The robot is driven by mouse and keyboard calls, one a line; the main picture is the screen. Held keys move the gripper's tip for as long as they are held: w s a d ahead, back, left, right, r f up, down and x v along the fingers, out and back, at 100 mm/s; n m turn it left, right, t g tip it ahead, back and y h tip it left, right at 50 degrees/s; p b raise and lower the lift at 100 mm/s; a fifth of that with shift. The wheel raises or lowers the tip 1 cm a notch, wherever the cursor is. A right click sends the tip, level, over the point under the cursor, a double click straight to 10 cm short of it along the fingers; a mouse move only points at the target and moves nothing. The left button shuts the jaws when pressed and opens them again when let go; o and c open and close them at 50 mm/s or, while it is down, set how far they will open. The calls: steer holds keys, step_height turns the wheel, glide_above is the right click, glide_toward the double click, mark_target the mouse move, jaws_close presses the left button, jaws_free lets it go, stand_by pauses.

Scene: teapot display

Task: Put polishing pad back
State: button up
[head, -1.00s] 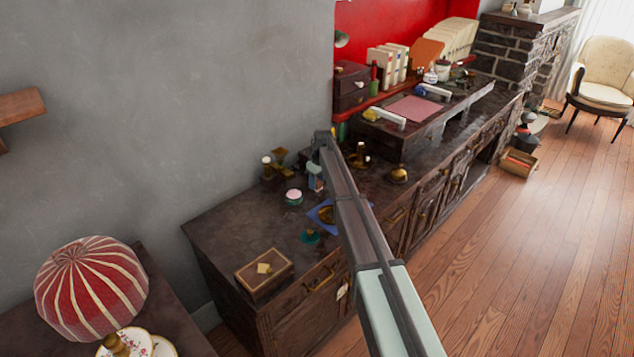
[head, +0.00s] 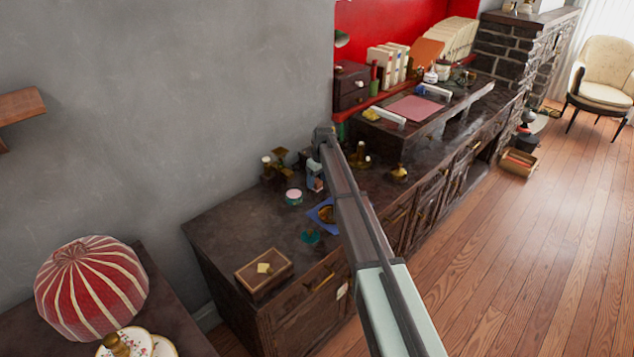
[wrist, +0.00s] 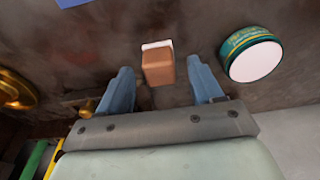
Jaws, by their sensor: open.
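A small brown block with a white end (wrist: 158,66), which looks like the polishing pad, shows in the wrist view on the dark cabinet top. My gripper (wrist: 161,72) is open, with its two blue fingers on either side of the block and visible gaps on both sides. In the head view my gripper (head: 315,178) is low over the cabinet, left of my arm. The block is too small there to make out clearly. I cannot tell how far the fingers are above the surface.
A round green tin with a pale lid (wrist: 252,56) sits close right of the fingers. A brass object (wrist: 14,90) lies to the left. A blue cloth (head: 322,213), wooden box (head: 264,272) and brass pieces (head: 280,158) stand around.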

step_height(320, 180, up, 11)
steer(key=s+d, duration=0.1)
stand_by(0.3)
